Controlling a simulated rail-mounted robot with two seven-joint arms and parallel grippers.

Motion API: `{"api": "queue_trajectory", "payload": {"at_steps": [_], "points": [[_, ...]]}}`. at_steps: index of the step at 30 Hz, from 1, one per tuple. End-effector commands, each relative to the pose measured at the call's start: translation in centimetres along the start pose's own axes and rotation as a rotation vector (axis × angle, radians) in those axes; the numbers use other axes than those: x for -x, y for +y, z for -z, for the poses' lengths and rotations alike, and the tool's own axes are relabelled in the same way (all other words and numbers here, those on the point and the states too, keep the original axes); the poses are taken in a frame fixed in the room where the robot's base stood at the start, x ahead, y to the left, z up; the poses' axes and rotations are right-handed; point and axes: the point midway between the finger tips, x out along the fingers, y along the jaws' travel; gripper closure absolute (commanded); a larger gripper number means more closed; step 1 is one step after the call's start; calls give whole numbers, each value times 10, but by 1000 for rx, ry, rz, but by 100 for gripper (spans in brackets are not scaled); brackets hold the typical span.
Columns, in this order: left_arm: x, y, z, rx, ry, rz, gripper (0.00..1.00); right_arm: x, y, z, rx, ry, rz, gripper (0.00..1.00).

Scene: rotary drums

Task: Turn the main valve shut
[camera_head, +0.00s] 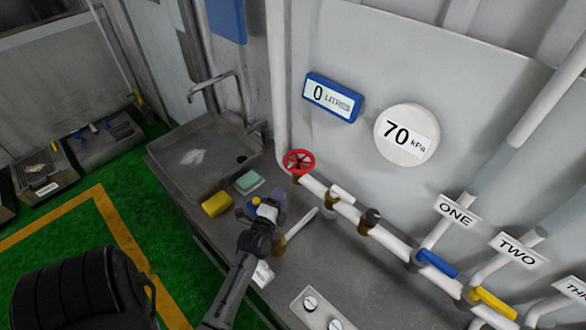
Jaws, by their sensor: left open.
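A red handwheel valve (299,161) sits at the upper left end of a white pipe, against the pale wall. No label on it can be read as main valve. My left gripper (274,203) is below and to the left of the red wheel, over the grey counter (225,228). It is open and apart from the wheel, with nothing visible between its fingers. My right gripper is not in view.
A display (333,97) reads 0 litres and a round gauge (406,134) reads 70 kPa. Blue (437,264) and yellow (493,302) handles lie along the pipe. A yellow sponge (216,204) and a green sponge (249,182) lie near the sink (193,158).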

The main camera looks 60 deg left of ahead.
Motion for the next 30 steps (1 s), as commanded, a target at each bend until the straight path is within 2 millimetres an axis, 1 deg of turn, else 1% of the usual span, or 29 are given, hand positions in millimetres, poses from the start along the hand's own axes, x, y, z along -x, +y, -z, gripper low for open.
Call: {"api": "queue_trajectory", "payload": {"at_steps": [5, 15, 21, 25, 30], "points": [[-16, -1, -3, -15, -12, 14, 55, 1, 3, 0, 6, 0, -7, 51], [-79, -1, -3, -14, -10, 12, 55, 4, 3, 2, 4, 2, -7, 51], [-110, -1, -4, -13, -10, 11, 55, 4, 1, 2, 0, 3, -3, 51], [-124, -1, -3, -13, -9, 10, 55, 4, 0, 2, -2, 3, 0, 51], [-134, -1, -3, -14, -9, 10, 55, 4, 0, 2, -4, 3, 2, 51]]}}
